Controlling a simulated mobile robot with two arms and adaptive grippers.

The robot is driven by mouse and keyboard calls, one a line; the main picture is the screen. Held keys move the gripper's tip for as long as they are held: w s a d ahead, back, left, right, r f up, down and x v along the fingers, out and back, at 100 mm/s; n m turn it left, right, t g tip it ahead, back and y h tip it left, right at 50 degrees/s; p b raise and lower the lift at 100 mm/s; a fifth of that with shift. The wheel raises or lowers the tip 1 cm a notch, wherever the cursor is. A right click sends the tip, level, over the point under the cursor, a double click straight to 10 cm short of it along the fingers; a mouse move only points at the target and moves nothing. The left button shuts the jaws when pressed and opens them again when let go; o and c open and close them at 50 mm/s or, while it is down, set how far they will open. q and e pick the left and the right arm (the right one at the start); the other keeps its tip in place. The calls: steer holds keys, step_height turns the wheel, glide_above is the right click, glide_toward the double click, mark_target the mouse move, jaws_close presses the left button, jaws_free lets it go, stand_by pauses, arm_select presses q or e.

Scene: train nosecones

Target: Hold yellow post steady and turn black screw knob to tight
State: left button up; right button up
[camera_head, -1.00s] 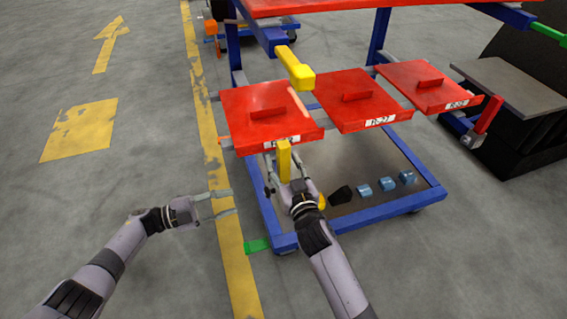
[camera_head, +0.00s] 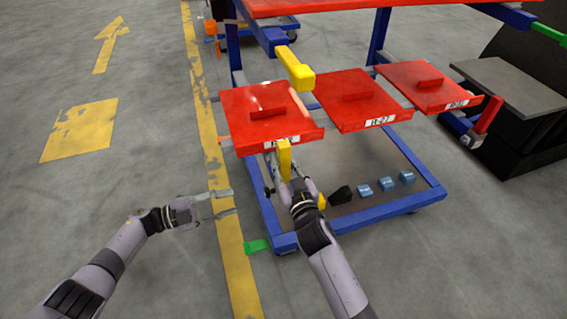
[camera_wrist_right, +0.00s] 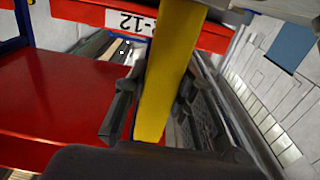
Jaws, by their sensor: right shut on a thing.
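A yellow post (camera_head: 284,160) stands upright at the front edge of the left red panel (camera_head: 262,112) on the cart. My right gripper (camera_head: 285,180) is shut on the post. In the right wrist view the yellow post (camera_wrist_right: 167,75) runs between the two fingers of the right gripper (camera_wrist_right: 155,105). A small dark piece (camera_head: 268,190) sits just left of the post; it may be the black screw knob, but it is too small to be sure. My left gripper (camera_head: 214,201) is left of the cart over the yellow floor line, apart from the post. Its finger opening is unclear.
The blue cart frame (camera_head: 385,207) surrounds a lower shelf with a black block (camera_head: 341,195) and several blue pieces. A green tab (camera_head: 257,246) sticks out at the lower left corner. The floor on the left is clear.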

arm_select(q)
steer(key=shift+o, duration=1.5)
steer(key=shift+w+a+r+n, duration=0.1)
steer(key=shift+a+r+n, duration=0.1)
steer(key=shift+n, duration=0.1)
steer(key=n+g+y, duration=0.1)
steer(key=n+y, duration=0.3)
steer(key=n, duration=0.6)
glide_toward(270, 192)
steer(key=f+x, duration=0.1)
steer(key=x, duration=0.7)
steer(key=shift+w+a, duration=0.35)
steer(key=shift+f, duration=0.1)
steer(key=shift+c, duration=0.5)
